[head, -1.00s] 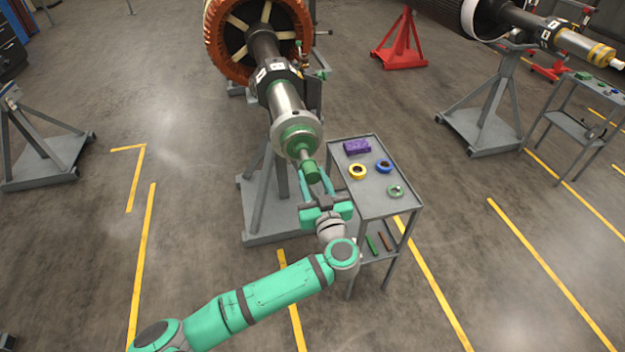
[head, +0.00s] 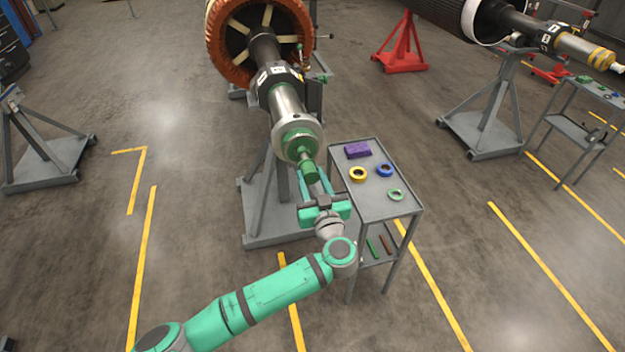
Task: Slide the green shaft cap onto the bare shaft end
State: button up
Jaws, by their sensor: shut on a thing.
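The rotor shaft (head: 288,106) rests on a grey stand and points toward me, with a green ring and a thin stepped end (head: 304,155) at its near side. My gripper (head: 310,180) is shut on the green shaft cap (head: 309,172), a small green cylinder. The cap is right at the near tip of the shaft end, roughly in line with it. I cannot tell whether the cap is around the tip or only in front of it.
A grey cart (head: 392,209) stands just right of my gripper. It carries a purple block (head: 358,150), a yellow ring (head: 358,174), a blue ring (head: 385,170) and a green ring (head: 396,195). The grey stand (head: 262,205) is close on the left.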

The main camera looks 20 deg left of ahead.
jog(key=shift+x, duration=0.95)
jog(key=shift+d, duration=0.3)
jog(key=shift+s+a, duration=0.15)
jog(key=shift+a, duration=0.2)
jog(key=shift+w+d, duration=0.2)
jog(key=shift+d, duration=0.05)
dwell(0.8)
dwell(0.4)
jog(key=shift+w+a, duration=0.25)
jog(key=shift+a, duration=0.25)
